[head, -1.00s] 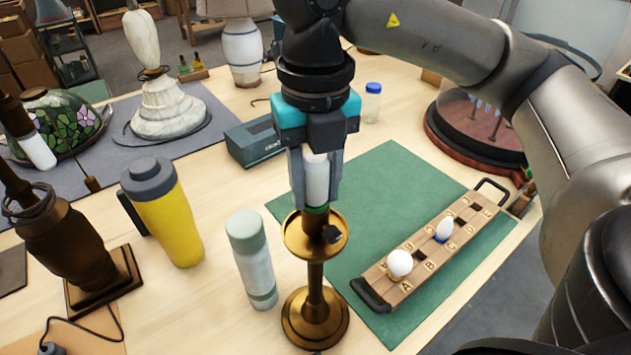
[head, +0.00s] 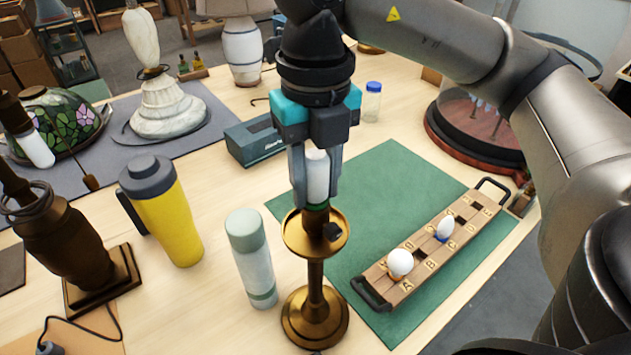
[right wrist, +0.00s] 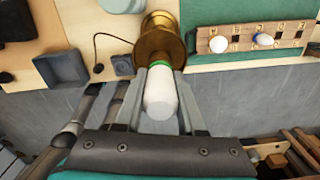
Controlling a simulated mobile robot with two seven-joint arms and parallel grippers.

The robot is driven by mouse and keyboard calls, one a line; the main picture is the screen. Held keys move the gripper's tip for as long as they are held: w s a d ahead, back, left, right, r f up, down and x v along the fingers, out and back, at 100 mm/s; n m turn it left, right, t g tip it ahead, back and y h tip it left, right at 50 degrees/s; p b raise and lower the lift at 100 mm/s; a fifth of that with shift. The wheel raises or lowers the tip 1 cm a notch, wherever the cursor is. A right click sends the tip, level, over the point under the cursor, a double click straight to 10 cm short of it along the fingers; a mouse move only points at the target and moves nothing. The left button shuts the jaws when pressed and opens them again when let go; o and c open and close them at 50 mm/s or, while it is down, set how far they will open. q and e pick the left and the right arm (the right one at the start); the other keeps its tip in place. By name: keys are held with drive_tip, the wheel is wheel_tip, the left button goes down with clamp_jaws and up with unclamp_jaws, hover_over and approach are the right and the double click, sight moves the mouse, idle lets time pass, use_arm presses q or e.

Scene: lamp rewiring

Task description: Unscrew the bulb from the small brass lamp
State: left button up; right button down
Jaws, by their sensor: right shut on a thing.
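The small brass lamp (head: 314,290) stands upright on the table in the head view. It also shows in the right wrist view (right wrist: 163,35). A white tubular bulb (head: 317,178) with a green band at its lower end is upright over the lamp's top. It shows between the fingers in the right wrist view (right wrist: 160,95). My right gripper (head: 316,200) points down from above and is shut on the bulb. Whether the bulb's base is still in the socket cannot be told. My left gripper is not in view.
A wooden bulb rack (head: 430,250) with two white bulbs lies on a green mat (head: 385,180) to the right. A pale green bottle (head: 252,260) and a yellow tumbler (head: 163,212) stand close left of the lamp. A dark box (head: 253,141) lies behind.

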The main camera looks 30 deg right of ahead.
drive_tip(key=n+b, duration=0.1)
drive_tip(key=n, duration=0.2)
drive_tip(key=shift+n+b, duration=0.3)
drive_tip(key=shift+n, duration=1.6)
drive_tip(key=n, duration=0.4)
drive_tip(key=shift+r, duration=0.1)
drive_tip(key=n, duration=0.4)
drive_tip(key=shift+b, duration=0.3)
drive_tip(key=n, duration=0.8)
